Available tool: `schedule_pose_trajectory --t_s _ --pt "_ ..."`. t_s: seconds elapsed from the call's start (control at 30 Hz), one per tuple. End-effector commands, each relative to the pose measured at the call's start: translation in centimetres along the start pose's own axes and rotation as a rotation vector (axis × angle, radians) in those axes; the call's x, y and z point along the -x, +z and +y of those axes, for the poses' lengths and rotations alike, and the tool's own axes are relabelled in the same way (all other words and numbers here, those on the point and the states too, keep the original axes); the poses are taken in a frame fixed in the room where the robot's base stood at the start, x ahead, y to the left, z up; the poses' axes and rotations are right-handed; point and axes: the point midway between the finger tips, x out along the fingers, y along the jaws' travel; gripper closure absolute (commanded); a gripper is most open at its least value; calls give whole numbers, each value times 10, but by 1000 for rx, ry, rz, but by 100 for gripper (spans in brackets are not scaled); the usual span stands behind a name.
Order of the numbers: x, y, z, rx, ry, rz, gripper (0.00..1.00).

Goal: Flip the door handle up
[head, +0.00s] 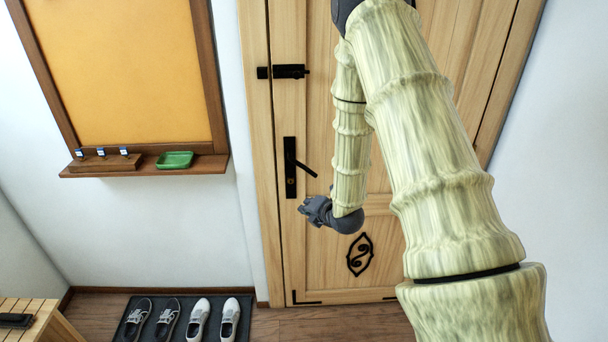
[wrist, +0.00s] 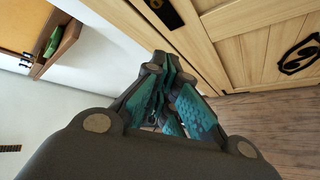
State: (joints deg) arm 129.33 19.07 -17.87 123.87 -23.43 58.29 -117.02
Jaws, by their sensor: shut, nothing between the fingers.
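The wooden door (head: 310,250) stands shut behind my arm. Its black handle (head: 300,162) juts to the right from a tall black plate (head: 290,168) near the door's left edge, and its free end slants downward. My gripper (head: 306,208) is just below the handle and looks apart from it. In the wrist view my gripper (wrist: 168,70) has its fingers together with nothing between them. The lower part of the handle plate (wrist: 168,12) shows at the top of that view; the handle lever cannot be made out there.
A black bolt (head: 289,71) sits higher on the door. Left of the door, a framed orange board (head: 125,70) has a ledge with a green tray (head: 174,160). A dark mat (head: 246,328) with shoes lies below. A slatted wooden piece (head: 30,312) stands at lower left.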

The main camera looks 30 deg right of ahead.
Motion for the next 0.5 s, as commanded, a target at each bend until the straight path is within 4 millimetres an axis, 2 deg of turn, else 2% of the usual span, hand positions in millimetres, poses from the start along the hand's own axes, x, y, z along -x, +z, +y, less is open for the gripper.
schedule_pose_trajectory --t_s 0.03,0.2,0.37,0.5 --pt "3 14 11 46 20 -14 100" --pt "4 35 24 152 53 -40 100" --pt "-3 38 27 169 57 -43 100" --pt "-20 40 28 166 57 -45 100"
